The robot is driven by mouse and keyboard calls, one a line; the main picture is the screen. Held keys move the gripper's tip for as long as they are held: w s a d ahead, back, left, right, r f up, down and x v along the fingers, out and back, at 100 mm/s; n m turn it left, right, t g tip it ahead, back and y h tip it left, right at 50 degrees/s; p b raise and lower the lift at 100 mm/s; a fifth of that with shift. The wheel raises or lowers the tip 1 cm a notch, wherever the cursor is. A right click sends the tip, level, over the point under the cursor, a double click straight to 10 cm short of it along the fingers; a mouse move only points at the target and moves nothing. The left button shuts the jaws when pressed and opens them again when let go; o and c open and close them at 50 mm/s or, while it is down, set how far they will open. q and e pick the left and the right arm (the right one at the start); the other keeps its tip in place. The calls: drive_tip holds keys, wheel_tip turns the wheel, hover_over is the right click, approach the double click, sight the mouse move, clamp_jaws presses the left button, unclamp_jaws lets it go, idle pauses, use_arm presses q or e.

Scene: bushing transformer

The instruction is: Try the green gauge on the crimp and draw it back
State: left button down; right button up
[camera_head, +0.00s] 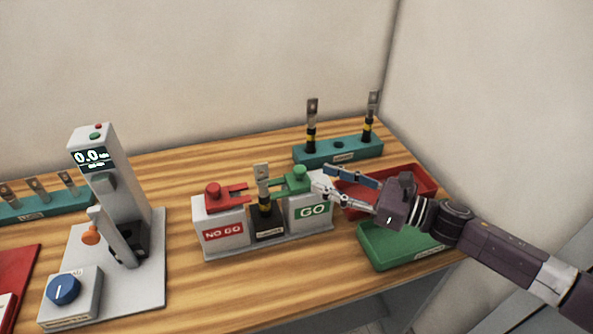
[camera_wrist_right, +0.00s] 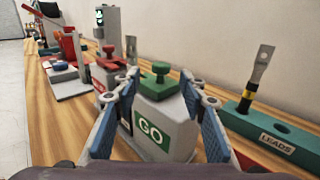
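The green gauge (camera_head: 298,178) sits on the white GO block (camera_head: 311,211) at the right of the gauge stand, its fork pointing left toward the lead. In the right wrist view the green gauge (camera_wrist_right: 159,79) shows a raised knob. A lead with a metal lug and crimp (camera_head: 264,186) stands upright in the black middle holder (camera_head: 268,226). I cannot tell whether the fork touches it. My right gripper (camera_head: 320,181) is open just right of the green knob; in its wrist view the fingertips (camera_wrist_right: 158,92) are either side of the knob. My left gripper is not in view.
The red gauge (camera_head: 214,194) rests on the NO GO block (camera_head: 222,233). A teal leads rack (camera_head: 340,152) stands behind. A red tray (camera_head: 414,176) and a green tray (camera_head: 382,252) lie under and beside my right arm. A tester (camera_head: 124,235) stands at left.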

sight(300, 168)
drive_tip(key=shift+w+a+r, duration=0.1)
drive_tip(key=shift+w+a, duration=0.1)
drive_tip(key=shift+a, duration=0.05)
drive_tip(key=p+x, duration=0.3)
drive_tip(key=x, duration=0.3)
drive_tip(key=shift+w+a, duration=0.25)
drive_tip(key=shift+a, duration=0.1)
clamp_jaws()
